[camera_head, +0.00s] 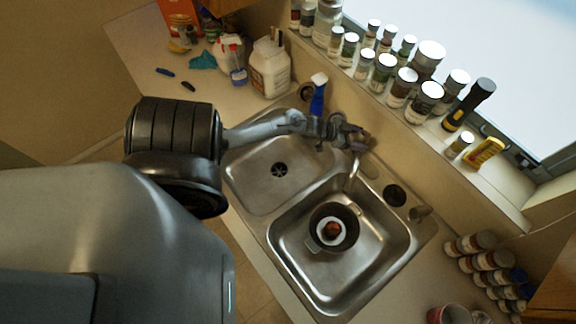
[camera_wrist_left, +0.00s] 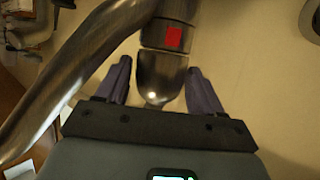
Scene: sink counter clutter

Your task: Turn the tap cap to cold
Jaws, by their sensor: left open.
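The metal tap (camera_head: 354,172) stands at the back edge of the double sink, with its spout toward the right basin. In the left wrist view its rounded metal cap (camera_wrist_left: 162,75) bears a red mark (camera_wrist_left: 174,37), and the curved spout (camera_wrist_left: 75,75) runs to the lower left. My left gripper (camera_head: 358,138) is at the top of the tap and hides part of it in the head view. In the left wrist view its two dark fingers (camera_wrist_left: 159,68) are open, one on each side of the cap, with visible gaps. My right gripper is not in view.
A pan (camera_head: 350,222) with something round in it sits in the right basin (camera_head: 290,215). A blue spray bottle (camera_head: 318,98) stands behind the left basin, near my left arm. Several jars (camera_head: 404,86) line the window ledge behind the tap.

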